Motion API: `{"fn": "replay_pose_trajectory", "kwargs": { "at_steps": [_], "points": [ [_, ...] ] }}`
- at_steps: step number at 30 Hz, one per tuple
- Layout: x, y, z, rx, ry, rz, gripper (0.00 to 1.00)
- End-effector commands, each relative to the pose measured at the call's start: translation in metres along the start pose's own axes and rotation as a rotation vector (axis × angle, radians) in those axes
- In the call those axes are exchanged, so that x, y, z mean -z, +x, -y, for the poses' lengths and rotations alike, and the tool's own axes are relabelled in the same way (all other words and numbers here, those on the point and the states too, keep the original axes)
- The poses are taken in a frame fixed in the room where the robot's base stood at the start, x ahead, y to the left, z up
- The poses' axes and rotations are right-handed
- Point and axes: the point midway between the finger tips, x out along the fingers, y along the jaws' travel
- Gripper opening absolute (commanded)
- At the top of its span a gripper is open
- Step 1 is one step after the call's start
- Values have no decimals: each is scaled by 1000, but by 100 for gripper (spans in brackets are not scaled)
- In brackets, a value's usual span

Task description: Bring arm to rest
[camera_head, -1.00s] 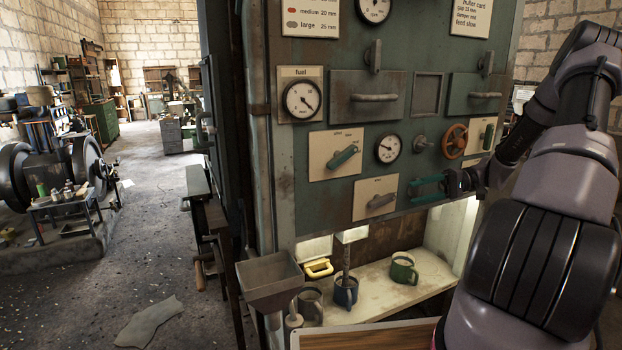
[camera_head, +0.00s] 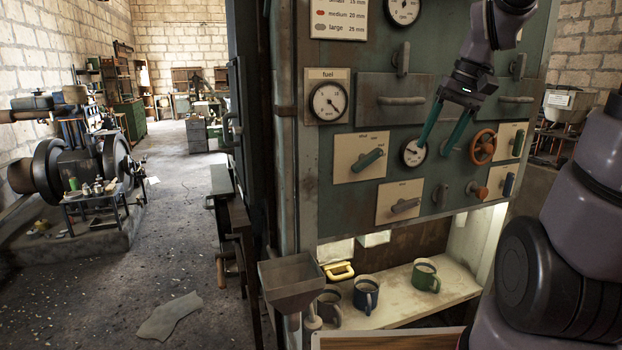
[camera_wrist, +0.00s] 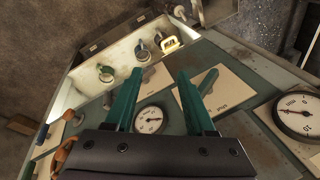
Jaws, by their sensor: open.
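My gripper (camera_head: 438,147) is open and empty, with its two green fingers pointing down in front of the green control panel (camera_head: 340,221). In the head view its fingertips are near a small dial (camera_head: 412,153) and left of the orange handwheel (camera_head: 483,147). In the wrist view the open fingers (camera_wrist: 157,98) spread on both sides of the small dial (camera_wrist: 149,119). I cannot tell how far the fingertips are from the panel face.
A green-handled lever (camera_head: 368,159) and a grey-handled lever (camera_head: 405,206) stick out of the panel. Below is a lit shelf (camera_head: 395,304) with a green mug (camera_head: 426,275), a blue mug (camera_head: 366,294) and a grey mug (camera_head: 329,308). A metal hopper (camera_head: 291,283) stands at left.

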Motion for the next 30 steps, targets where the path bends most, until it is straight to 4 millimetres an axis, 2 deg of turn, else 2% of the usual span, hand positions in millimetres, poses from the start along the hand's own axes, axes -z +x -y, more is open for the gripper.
{"fn": "replay_pose_trajectory", "kwargs": {
  "at_steps": [1, 6, 13, 18, 30],
  "points": [
    [-11, -11, 5, -14, 0, -52, 55],
    [-41, -40, 13, -25, 37, -220, 55],
    [-70, -64, 16, 20, 84, -385, 55],
    [-78, -70, 16, 41, 100, -429, 55],
    [-78, -70, 16, 42, 103, -431, 55]
  ]
}}
